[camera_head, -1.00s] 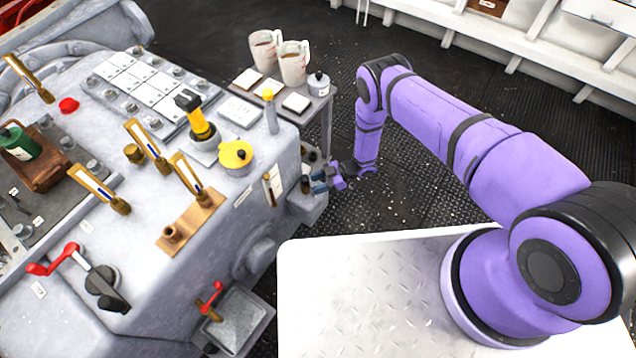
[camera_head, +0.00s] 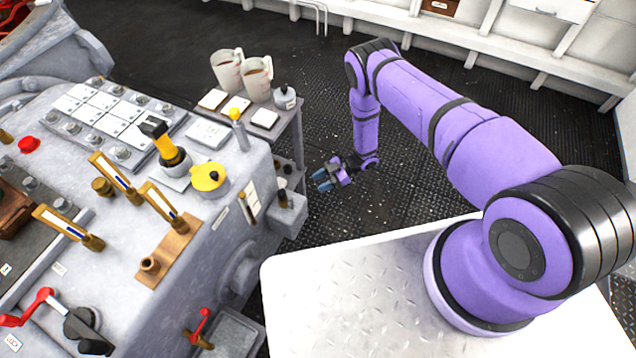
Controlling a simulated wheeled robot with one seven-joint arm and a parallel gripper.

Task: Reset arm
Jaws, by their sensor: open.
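My purple arm (camera_head: 440,120) reaches from its base at the right out over the floor, with its forearm hanging down. My gripper (camera_head: 322,180) is at the low end of the forearm, to the right of the grey console (camera_head: 215,265). It is open, with blue-tipped fingers pointing left. I see nothing between the fingers. A gap of dark floor shows between the gripper and the console's side.
The console carries a yellow-black joystick (camera_head: 163,140), a yellow knob (camera_head: 208,178), brass levers and a red-handled crank (camera_head: 40,300). A side table (camera_head: 290,125) holds two measuring jugs (camera_head: 258,78) and a small grey pot (camera_head: 285,97).

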